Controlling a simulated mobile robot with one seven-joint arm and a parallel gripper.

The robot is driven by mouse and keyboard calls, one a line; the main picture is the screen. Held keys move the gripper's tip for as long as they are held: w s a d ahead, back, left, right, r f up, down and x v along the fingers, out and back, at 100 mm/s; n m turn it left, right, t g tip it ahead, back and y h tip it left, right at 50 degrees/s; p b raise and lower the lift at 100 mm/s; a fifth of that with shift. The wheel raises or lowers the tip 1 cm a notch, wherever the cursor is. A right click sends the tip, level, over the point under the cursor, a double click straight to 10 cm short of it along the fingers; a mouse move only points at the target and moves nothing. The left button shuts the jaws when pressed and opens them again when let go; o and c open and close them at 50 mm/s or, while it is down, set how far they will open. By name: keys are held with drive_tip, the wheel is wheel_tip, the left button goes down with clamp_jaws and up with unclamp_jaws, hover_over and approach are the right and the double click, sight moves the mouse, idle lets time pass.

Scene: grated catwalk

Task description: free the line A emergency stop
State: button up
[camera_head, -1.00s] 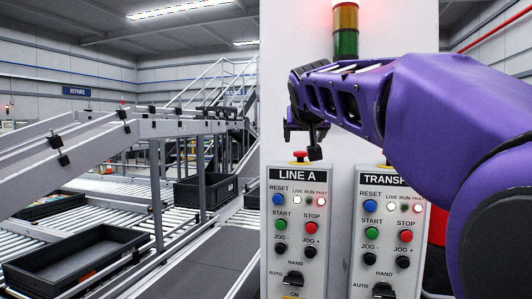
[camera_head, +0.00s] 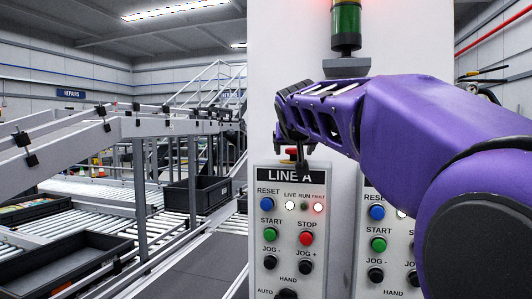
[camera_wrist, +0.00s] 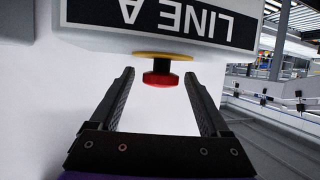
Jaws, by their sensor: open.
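The line A emergency stop (camera_head: 291,153) is a red mushroom button on top of the LINE A control box (camera_head: 290,230). In the wrist view the red button (camera_wrist: 160,79) hangs from a yellow collar (camera_wrist: 162,56), upside down in that picture, below the LINE A label (camera_wrist: 160,15). My gripper (camera_head: 292,148) is at the button in the head view, its fingers partly hiding it. In the wrist view my gripper (camera_wrist: 160,95) is open, with one finger on each side of the button and clear gaps to both.
A second control box (camera_head: 388,230) stands to the right, partly behind my arm. A stack light (camera_head: 345,25) rises above the boxes on the white panel. Conveyors with black totes (camera_head: 60,262) lie to the left. Below LINE A's label are reset, start, stop and jog buttons.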

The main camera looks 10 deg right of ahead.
drive_tip(key=shift+w+f, duration=0.15)
drive_tip(key=shift+w, duration=0.15)
